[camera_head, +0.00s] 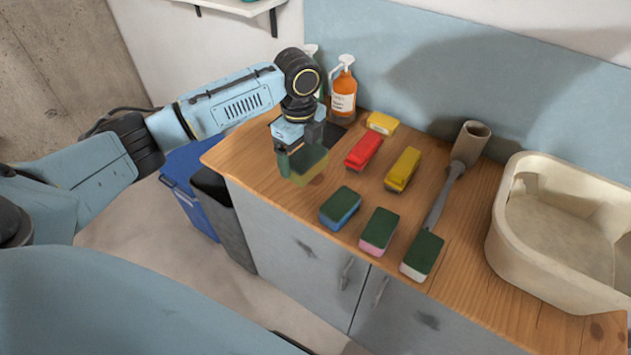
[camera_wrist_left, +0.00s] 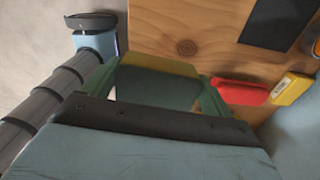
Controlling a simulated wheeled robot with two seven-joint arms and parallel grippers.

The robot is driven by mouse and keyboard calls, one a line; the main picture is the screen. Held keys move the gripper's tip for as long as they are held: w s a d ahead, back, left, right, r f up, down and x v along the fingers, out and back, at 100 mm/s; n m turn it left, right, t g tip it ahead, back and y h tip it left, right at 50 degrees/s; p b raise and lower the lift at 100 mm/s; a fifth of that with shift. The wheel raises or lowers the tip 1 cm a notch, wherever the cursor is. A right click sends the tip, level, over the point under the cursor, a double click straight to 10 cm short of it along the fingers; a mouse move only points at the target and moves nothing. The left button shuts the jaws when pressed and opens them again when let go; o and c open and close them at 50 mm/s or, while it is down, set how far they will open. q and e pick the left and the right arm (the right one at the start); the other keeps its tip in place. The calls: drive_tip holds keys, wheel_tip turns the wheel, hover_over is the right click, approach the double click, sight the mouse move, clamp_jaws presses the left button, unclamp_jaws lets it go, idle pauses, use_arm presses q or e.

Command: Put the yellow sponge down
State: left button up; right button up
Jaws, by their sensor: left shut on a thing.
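My left gripper (camera_head: 302,166) is shut on the yellow sponge (camera_head: 308,172), which has a dark green top. The sponge is near the left end of the wooden counter (camera_head: 255,165); I cannot tell whether it touches the wood or is just above it. In the left wrist view the sponge's yellow edge (camera_wrist_left: 160,66) shows between the fingers of the gripper (camera_wrist_left: 158,88). My right gripper is not in view.
Blue (camera_head: 340,208), pink (camera_head: 379,231) and white (camera_head: 422,256) green-topped sponges lie in a row along the front. Behind are a red item (camera_head: 364,151), a yellow item (camera_head: 402,170), an orange bottle (camera_head: 343,92), a grey pipe-like tool (camera_head: 465,152) and a beige basin (camera_head: 510,235).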

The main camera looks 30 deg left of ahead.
use_arm(q)
drive_tip(key=shift+s+r, duration=0.1)
drive_tip(key=shift+s, duration=0.4)
wheel_tip(320, 180, down, 4)
drive_tip(key=shift+f, duration=0.4)
wheel_tip(320, 180, down, 5)
drive_tip(key=shift+w+r+p, duration=0.1)
drive_tip(key=shift+r+p, duration=0.05)
drive_tip(key=shift+p, duration=0.25)
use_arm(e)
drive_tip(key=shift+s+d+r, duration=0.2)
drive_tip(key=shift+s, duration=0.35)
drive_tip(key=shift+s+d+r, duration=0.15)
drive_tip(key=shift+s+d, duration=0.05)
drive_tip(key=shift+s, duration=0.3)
use_arm(q)
drive_tip(key=o, duration=0.7)
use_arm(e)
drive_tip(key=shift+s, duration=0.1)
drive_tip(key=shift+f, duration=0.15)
